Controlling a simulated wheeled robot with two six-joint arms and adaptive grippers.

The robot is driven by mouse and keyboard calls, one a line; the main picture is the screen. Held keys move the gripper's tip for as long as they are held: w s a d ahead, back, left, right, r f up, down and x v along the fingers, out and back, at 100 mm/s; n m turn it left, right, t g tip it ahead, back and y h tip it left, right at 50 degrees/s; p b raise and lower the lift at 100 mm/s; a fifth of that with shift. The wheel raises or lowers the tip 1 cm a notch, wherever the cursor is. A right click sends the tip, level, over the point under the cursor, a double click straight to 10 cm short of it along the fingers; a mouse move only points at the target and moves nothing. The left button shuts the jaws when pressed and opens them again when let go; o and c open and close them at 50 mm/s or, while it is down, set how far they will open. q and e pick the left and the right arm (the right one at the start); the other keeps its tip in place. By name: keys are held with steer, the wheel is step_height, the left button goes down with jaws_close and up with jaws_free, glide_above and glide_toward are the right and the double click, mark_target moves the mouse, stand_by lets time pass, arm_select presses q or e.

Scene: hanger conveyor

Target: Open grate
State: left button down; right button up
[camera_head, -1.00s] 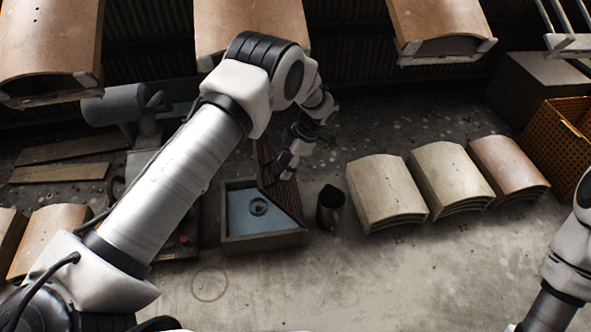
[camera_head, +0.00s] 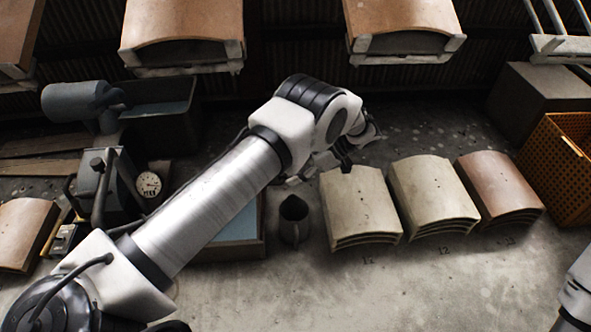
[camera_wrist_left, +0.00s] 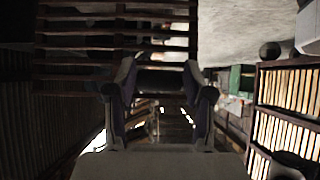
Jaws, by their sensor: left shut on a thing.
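The grate (camera_wrist_left: 85,45), a dark frame of wooden slats, fills the upper left and middle of the left wrist view. My left gripper (camera_wrist_left: 162,80) is shut on its slatted edge, with one finger on either side. My right gripper is out of view; only part of that arm shows at lower right.
Stacks of curved tiles (camera_head: 361,205) stand farther right, with an orange crate (camera_head: 555,155) at the right edge. A dial gauge (camera_head: 149,185) and machinery stand left. Tile-laden hangers (camera_head: 183,30) hang along the top.

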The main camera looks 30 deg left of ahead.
arm_select(q)
steer(key=shift+s+f, duration=0.1)
steer(key=shift+f, duration=0.15)
jaws_free()
steer(key=shift+r, duration=0.1)
steer(key=v, duration=1.2)
